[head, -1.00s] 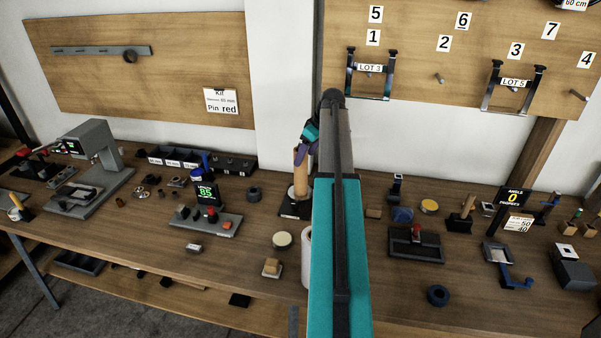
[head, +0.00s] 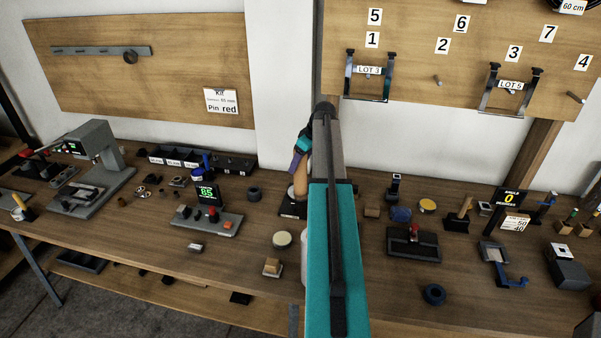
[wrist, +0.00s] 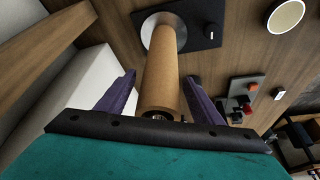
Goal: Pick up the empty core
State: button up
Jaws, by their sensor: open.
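The empty core is a brown cardboard tube (head: 300,181) standing upright on a dark square base (head: 291,210) on the bench, left of my arm. In the wrist view the core (wrist: 165,72) runs from a round metal disc on the base (wrist: 205,22) up toward my palm. My gripper (head: 299,158) is at the upper part of the core. In the wrist view my gripper (wrist: 160,80) is open, with one purple finger on each side of the core and a visible gap on both sides. My arm hides part of the bench right of the core.
A control box with a green 85 display (head: 207,192) stands left of the core. A dark ring (head: 254,194) and a pale round lid (head: 281,239) lie nearby. A white roll (head: 304,246) is partly behind my arm. The pegboard (head: 460,60) is behind.

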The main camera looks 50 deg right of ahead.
jog(key=shift+c, duration=0.5)
jog(key=c, duration=1.3)
jog(key=shift+r, duration=0.1)
jog(key=shift+c, duration=0.2)
notch_tip(320, 180, up, 28)
jog(key=b, duration=0.7)
